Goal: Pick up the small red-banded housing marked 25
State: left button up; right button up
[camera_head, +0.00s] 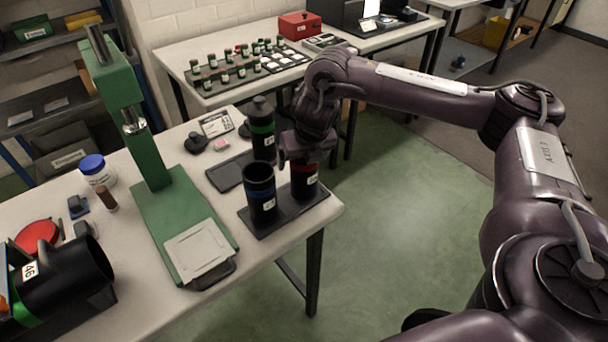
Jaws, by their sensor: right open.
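The red-banded housing (303,187) is a small black cylinder with a white label, upright on a dark tray (285,214) near the table's right corner. Its label is too small to read surely. My right gripper (304,160) is directly over its top, pointing down, jaws open, and hides the housing's upper end. I cannot tell whether the fingers touch it. A blue-banded black cylinder (261,200) with an open top stands just left on the same tray. My left gripper is out of view.
A green-banded black cylinder (263,140) stands close behind. A green press (158,170) stands left of the tray, and a large black cylinder marked 46 (65,278) lies at lower left. The rear table (190,55) holds rows of small bottles. Open floor lies right.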

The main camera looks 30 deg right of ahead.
jog(key=shift+c, duration=0.8)
jog(key=c, duration=1.7)
jog(key=shift+o, duration=0.2)
jog(key=shift+r, duration=0.1)
